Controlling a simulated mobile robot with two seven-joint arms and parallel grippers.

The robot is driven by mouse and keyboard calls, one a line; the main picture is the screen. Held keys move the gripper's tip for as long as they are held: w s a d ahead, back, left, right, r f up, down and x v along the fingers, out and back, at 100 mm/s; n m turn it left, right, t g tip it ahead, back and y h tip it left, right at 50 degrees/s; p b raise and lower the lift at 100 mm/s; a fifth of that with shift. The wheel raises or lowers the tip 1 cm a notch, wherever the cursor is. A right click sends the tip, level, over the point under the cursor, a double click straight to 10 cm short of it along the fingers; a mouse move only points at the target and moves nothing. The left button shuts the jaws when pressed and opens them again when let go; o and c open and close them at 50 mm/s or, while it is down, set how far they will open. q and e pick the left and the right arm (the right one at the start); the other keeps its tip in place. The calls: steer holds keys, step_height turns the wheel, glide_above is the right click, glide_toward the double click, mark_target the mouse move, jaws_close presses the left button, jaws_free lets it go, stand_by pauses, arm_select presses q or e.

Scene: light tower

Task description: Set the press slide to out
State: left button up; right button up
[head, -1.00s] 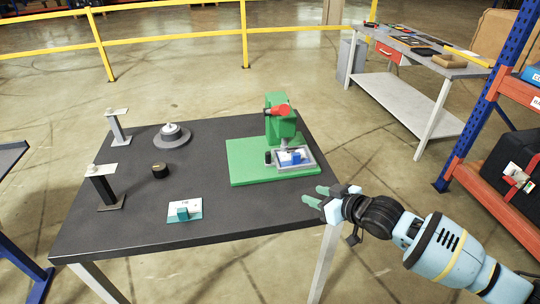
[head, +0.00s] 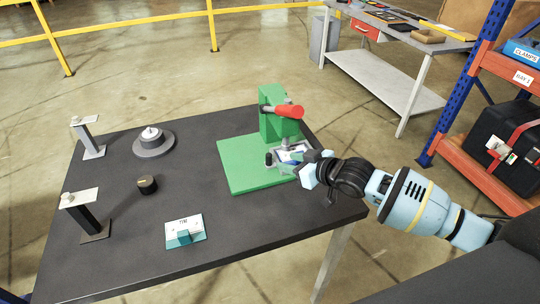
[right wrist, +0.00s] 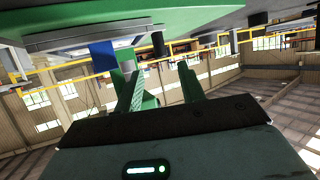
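The green press (head: 278,126) with a red-ended lever (head: 288,111) stands on a green base plate (head: 240,162) at the table's right side. A small black knob (head: 269,159) is at the tray's left side. My right gripper (head: 302,163) is at the tray's right side, partly hiding it. In the right wrist view its two green fingers (right wrist: 162,85) are apart with nothing clearly between them. Contact with the slide cannot be told. My left gripper is not in view.
A blue and orange shelf rack (head: 455,125) stands to the right.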

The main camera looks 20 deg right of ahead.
mark_target(271, 157)
steer(key=shift+b+x, duration=0.45)
steer(key=shift+x, duration=3.45)
steer(key=shift+c, duration=0.4)
jaws_close()
